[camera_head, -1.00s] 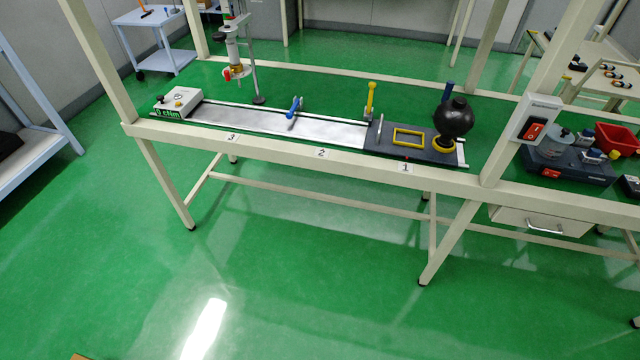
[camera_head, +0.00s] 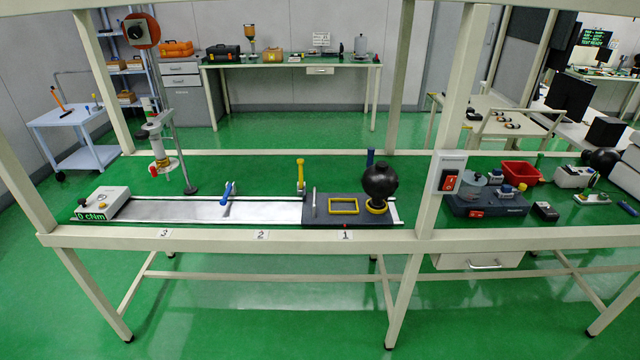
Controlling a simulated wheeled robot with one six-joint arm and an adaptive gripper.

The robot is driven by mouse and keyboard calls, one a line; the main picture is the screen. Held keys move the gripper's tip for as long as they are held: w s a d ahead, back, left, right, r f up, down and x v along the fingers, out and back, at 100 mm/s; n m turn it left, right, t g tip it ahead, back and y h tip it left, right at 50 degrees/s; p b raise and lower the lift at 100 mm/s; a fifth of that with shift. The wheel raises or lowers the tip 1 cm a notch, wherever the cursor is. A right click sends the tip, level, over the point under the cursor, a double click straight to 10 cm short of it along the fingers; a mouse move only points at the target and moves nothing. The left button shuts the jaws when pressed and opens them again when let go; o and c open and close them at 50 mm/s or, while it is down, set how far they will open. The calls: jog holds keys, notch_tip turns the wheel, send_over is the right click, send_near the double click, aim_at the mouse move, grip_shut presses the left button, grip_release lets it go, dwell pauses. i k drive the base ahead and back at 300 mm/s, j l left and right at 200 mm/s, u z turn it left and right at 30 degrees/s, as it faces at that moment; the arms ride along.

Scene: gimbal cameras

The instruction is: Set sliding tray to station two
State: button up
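The sliding tray (camera_head: 318,208) is a dark grey plate at the right end of a silver rail (camera_head: 180,211) on the green bench. It sits above the label 1 (camera_head: 346,235). The label 2 (camera_head: 261,235) is to its left, beside bare rail, and the label 3 (camera_head: 164,233) is further left. On the tray are a yellow rectangular frame (camera_head: 343,198), an upright metal handle (camera_head: 314,202) and a black round object (camera_head: 380,183) on a yellow ring. My gripper is not in view.
A blue-handled lever (camera_head: 227,192) stands at the rail near station two, and a yellow-handled one (camera_head: 300,175) behind the tray. A white box reading 0 cNm (camera_head: 104,203) is at the left end. Bench posts (camera_head: 440,150) rise in front. Green floor in front is clear.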

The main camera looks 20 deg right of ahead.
aim_at(344, 209)
jog(key=i+l, duration=0.2)
jog(key=i, duration=0.3)
jog(key=i+l, duration=0.2)
jog(key=i, duration=0.35)
